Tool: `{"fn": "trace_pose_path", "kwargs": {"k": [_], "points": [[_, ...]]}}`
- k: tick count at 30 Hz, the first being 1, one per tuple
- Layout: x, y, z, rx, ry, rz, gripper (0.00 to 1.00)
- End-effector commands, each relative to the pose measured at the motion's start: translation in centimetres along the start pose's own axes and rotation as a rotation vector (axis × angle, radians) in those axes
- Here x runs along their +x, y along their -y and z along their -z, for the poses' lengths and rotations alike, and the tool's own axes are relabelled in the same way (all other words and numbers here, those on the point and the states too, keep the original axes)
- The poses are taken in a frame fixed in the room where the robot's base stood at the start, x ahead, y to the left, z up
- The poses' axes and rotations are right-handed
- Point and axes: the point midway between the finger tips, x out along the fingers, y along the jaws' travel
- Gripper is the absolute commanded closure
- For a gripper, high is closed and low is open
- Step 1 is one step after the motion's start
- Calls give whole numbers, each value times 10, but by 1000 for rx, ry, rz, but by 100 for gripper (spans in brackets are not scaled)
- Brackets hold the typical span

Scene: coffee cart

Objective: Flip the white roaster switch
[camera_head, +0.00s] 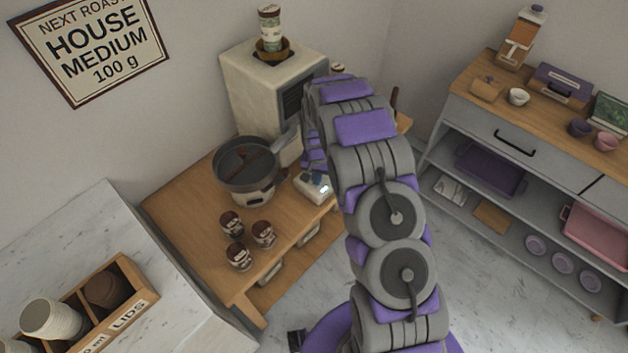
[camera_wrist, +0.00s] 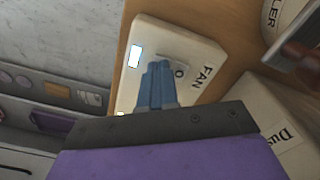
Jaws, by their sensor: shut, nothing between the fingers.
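A white switch box (camera_wrist: 190,50) with a "FAN" label and an "O" mark lies under my gripper (camera_wrist: 158,72) in the wrist view. A bright white rectangle shows on its left part. My blue fingers are shut together and empty, over the box's face by the "O", covering part of it. I cannot tell whether they touch it. In the head view the small white box (camera_head: 312,188) sits at the table's right edge, partly behind my arm. The cream roaster (camera_head: 258,85) stands behind it. I cannot make out a separate roaster switch or its position.
A dark round pan-like cooler (camera_head: 246,168) stands left of the box. Several labelled jars stand on the wooden table (camera_head: 185,205). In the wrist view a pale box marked "Dus" (camera_wrist: 275,125) lies close on the right. A shelf cart (camera_head: 520,150) stands to the right.

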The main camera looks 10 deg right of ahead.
Motion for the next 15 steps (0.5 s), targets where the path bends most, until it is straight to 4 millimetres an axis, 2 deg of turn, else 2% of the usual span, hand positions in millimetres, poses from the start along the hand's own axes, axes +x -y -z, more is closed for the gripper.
{"fn": "trace_pose_path", "kwargs": {"k": [5,15], "points": [[-5,0,-1,0,3,-1,100],[-31,0,-1,0,1,0,100]]}}
